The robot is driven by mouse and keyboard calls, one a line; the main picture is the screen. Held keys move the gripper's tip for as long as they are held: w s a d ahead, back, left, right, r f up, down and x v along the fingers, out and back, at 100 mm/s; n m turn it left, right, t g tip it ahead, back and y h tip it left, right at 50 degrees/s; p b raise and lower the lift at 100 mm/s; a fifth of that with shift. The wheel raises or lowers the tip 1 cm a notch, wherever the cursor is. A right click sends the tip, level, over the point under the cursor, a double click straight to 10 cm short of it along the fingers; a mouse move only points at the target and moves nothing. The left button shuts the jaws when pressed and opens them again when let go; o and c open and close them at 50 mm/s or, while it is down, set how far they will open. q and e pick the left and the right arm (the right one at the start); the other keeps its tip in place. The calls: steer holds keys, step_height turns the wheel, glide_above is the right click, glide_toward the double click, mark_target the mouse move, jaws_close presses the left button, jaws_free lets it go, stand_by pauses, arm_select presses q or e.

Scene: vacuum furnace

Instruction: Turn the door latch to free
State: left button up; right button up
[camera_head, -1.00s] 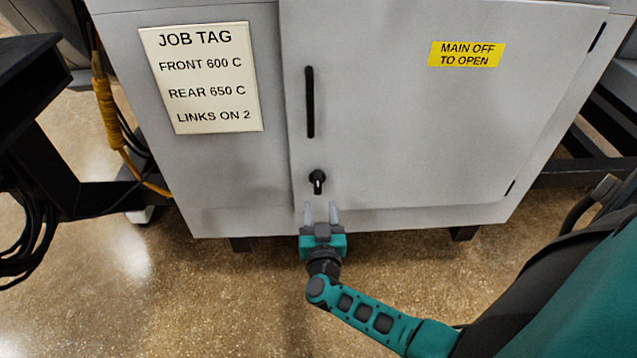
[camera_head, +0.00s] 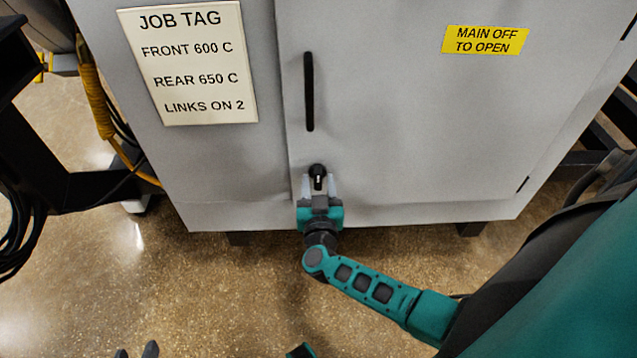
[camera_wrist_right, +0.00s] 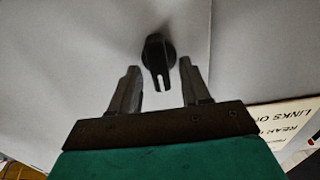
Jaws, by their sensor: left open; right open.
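The door latch (camera_head: 318,172) is a small black rotary knob with a white mark, low on the grey cabinet door (camera_head: 400,120). Its pointer hangs straight down in the head view. My right gripper (camera_head: 319,184) is open just below it, one fingertip on each side of the pointer's lower end. In the right wrist view, the latch (camera_wrist_right: 158,58) appears between and slightly beyond the open fingertips (camera_wrist_right: 158,68), with a gap on both sides. It is not gripped. My left gripper (camera_head: 137,350) barely shows at the bottom edge, open and away from the cabinet.
A black vertical handle (camera_head: 309,92) is above the latch. A job tag (camera_head: 190,65) is on the panel at left, and a yellow sign (camera_head: 485,40) reads "MAIN OFF TO OPEN". A black frame with cables (camera_head: 40,150) stands at left. The floor in front is clear.

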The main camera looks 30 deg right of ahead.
steer(key=shift+c, duration=0.5)
arm_select(q)
steer(key=shift+r, duration=0.1)
arm_select(e)
jaws_close()
